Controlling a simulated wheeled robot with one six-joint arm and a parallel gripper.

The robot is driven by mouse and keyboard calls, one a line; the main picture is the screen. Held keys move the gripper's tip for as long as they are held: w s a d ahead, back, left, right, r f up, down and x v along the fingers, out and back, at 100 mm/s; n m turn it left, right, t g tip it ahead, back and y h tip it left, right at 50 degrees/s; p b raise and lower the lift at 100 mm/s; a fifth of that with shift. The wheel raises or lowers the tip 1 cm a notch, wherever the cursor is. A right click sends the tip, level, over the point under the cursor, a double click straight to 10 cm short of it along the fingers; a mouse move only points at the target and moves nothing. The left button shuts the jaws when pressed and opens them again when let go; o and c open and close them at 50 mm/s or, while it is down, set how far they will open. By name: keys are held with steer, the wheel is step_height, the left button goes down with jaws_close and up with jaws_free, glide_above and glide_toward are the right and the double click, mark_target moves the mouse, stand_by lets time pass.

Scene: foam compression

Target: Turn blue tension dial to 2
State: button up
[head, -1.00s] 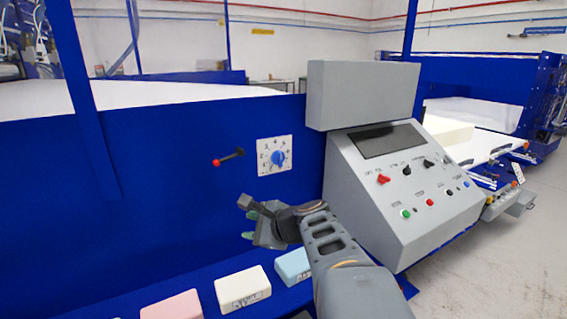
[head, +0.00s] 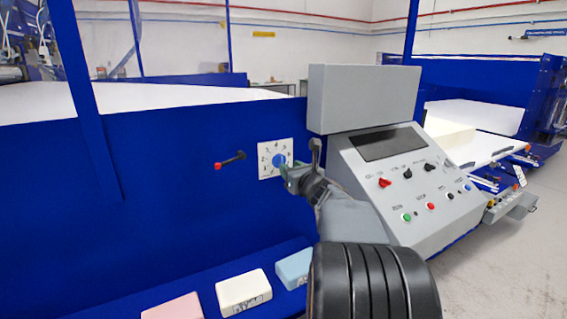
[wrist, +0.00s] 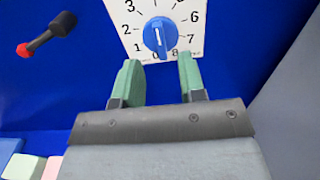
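The blue tension dial (wrist: 160,36) sits on a white numbered plate (wrist: 117,14) at the top of the wrist view. Its knob carries a white line that stands nearly upright; which end is the pointer I cannot tell. The dial is also in the head view (head: 279,160), on the blue machine wall, partly hidden by my gripper. My gripper (wrist: 159,64) is open and empty, with its two green fingertips just below the dial, one to each side. The fingers look apart from the knob. In the head view my gripper (head: 287,174) is at the plate's lower right.
A black lever with a red knob (head: 218,166) sticks out left of the dial. A grey control console (head: 400,200) with switches and buttons stands close to the right. Pink, white (head: 243,291) and light blue foam blocks lie on the blue ledge below.

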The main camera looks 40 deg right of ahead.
mark_target(279, 161)
steer(key=shift+w+d+p, duration=0.15)
steer(key=shift+w, duration=1.05)
steer(key=shift+w+d+p, duration=0.15)
steer(key=shift+w, duration=1)
jaws_close()
